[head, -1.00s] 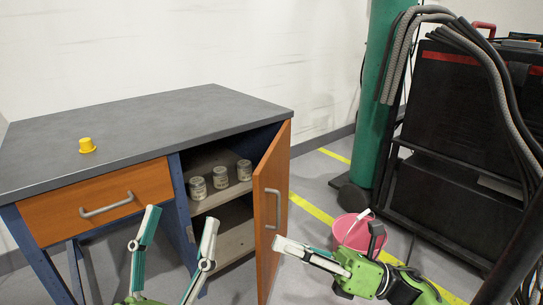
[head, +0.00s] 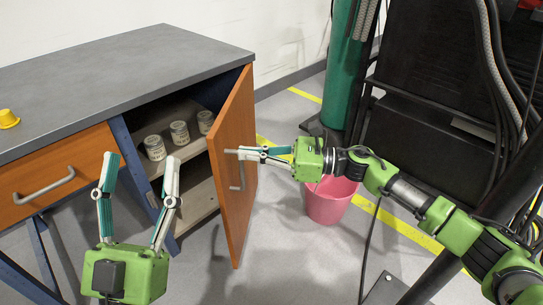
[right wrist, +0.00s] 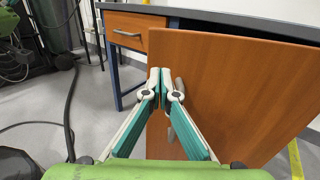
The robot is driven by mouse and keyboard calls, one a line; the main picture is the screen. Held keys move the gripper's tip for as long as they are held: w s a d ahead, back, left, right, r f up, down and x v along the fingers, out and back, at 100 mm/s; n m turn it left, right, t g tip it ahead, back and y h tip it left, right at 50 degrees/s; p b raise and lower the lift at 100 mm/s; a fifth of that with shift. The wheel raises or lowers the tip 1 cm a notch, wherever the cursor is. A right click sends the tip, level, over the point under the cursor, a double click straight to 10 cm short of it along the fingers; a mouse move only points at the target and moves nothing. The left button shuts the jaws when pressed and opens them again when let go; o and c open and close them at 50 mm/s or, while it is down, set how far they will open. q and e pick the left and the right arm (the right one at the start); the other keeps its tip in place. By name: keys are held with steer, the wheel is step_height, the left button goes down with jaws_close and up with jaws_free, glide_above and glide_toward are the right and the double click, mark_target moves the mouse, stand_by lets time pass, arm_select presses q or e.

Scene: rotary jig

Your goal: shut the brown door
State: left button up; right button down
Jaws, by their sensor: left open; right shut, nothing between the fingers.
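The brown door (head: 222,190) of the desk cabinet stands open, swung out toward the front. Its metal handle (head: 239,176) is on the face turned to the right. My right gripper (head: 234,153) is shut and empty, its fingertips at that outer face, just above the handle. In the right wrist view the shut fingertips (right wrist: 166,76) point at the brown panel (right wrist: 235,85), beside the handle (right wrist: 179,128). I cannot tell whether they touch it. My left gripper (head: 139,178) is open and empty in front of the cabinet, left of the door.
Several cans (head: 155,147) stand on the cabinet's upper shelf. A brown drawer (head: 60,172) is shut on the left. A yellow object (head: 8,118) sits on the grey desktop (head: 120,65). A pink bucket (head: 331,202) stands on the floor right of the door, under my right arm.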

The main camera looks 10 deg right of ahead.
mark_target(219, 151)
arm_select(q)
steer(key=shift+s+a+r+t+h, duration=0.2)
steer(key=shift+s+r+t+h, duration=0.3)
steer(key=shift+s+r+t, duration=0.55)
arm_select(e)
steer(key=shift+x, duration=2.2)
arm_select(q)
steer(key=shift+s+r+g, duration=0.2)
steer(key=shift+g, duration=0.05)
